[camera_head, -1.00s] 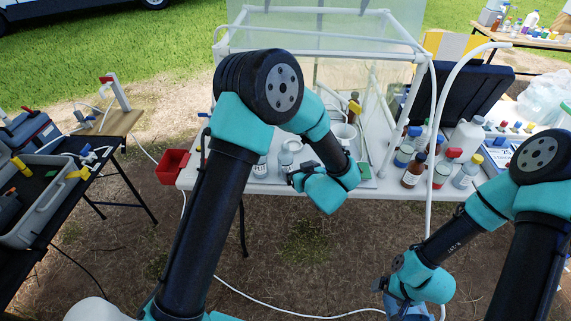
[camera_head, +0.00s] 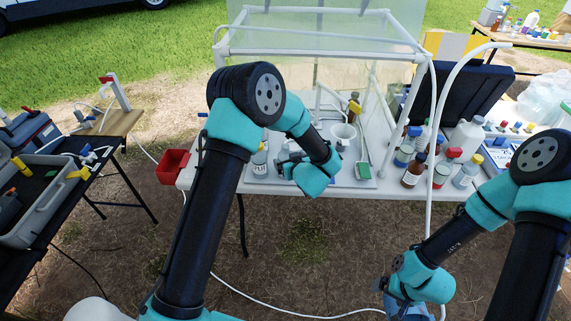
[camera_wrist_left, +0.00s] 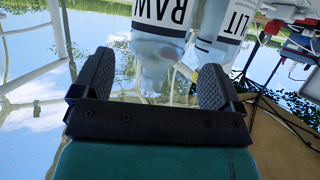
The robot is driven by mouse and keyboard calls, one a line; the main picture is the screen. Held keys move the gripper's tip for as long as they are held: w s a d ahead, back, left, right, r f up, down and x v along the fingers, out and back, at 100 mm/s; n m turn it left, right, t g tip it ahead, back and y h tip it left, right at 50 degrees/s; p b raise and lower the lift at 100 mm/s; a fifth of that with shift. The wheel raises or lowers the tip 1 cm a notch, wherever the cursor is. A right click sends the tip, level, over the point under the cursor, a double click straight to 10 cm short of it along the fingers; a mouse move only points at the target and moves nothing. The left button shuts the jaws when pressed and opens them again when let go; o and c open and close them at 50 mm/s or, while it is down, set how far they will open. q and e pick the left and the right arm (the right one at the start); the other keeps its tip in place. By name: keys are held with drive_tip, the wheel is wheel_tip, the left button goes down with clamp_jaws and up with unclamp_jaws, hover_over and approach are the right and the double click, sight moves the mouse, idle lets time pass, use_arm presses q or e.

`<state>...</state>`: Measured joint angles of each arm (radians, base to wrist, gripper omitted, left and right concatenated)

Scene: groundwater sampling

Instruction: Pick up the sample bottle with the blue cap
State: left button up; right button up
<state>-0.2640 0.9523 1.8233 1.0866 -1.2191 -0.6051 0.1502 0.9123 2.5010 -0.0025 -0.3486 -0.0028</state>
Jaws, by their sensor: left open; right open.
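Blue caps show on a clear bottle (camera_head: 404,156) and a brown bottle (camera_head: 411,175) in the group on the right of the white table; I cannot tell which is meant. My left gripper (camera_head: 284,163) is over the table's left part, well away from that group and partly hidden by its own wrist. It is open in the left wrist view (camera_wrist_left: 153,80), with nothing clearly held. A clear bottle labelled RAW (camera_wrist_left: 160,30) is just beyond its fingers, beside another labelled bottle (camera_wrist_left: 219,30); their caps are not clear. My right gripper (camera_head: 384,288) is low in front of the table, small and partly hidden.
A bottle (camera_head: 260,163) stands left of my left gripper. A red bin (camera_head: 172,166) hangs at the table's left end.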

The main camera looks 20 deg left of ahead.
sight(286, 150)
use_arm(q)
drive_tip(key=x, duration=0.5)
drive_tip(key=shift+d, duration=0.1)
idle(0.3)
drive_tip(key=c, duration=1)
drive_tip(key=shift+r, duration=0.55)
drive_tip(key=r, duration=0.2)
drive_tip(key=shift+s+d+r, duration=0.15)
drive_tip(key=shift+s+r, duration=0.1)
drive_tip(key=shift+r, duration=0.05)
drive_tip(key=s+d+r, duration=0.1)
drive_tip(key=s+d, duration=0.3)
drive_tip(key=s, duration=1)
drive_tip(key=shift+s, duration=0.4)
